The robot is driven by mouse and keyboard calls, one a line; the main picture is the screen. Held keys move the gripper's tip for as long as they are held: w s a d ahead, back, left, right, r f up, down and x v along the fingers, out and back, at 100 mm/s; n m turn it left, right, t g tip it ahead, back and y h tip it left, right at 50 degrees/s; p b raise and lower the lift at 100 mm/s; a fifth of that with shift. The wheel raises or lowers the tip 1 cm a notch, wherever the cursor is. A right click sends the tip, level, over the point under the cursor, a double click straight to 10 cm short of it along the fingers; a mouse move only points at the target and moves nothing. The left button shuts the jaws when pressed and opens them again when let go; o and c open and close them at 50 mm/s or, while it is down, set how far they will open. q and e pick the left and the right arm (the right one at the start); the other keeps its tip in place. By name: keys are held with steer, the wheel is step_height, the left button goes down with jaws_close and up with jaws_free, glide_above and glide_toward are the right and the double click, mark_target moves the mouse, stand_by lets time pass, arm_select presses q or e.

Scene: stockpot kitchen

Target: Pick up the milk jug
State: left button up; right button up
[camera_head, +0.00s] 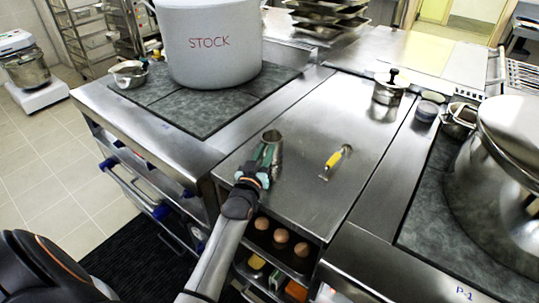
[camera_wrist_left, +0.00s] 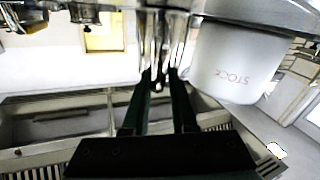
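The milk jug (camera_head: 274,143) is a tall shiny metal vessel. It stands upright near the left edge of the steel counter in the head view. My left gripper (camera_head: 264,158) is right beside it on the near left side, its teal fingers overlapping the jug's edge. In the left wrist view the jug's bright metal (camera_wrist_left: 160,32) is straight ahead, and my left fingers (camera_wrist_left: 158,78) stand apart with a narrow metal part between their tips. I see no clear contact; the fingers partly hide the jug's lower side. My right gripper is not in view.
A large stockpot (camera_head: 212,48) stands back left, and another big pot (camera_head: 500,160) at right. A lidded canister (camera_head: 389,88) is farther back. Eggs (camera_head: 281,236) sit on a shelf below.

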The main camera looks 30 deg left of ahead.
arm_select(q)
jaws_close()
stand_by(0.5)
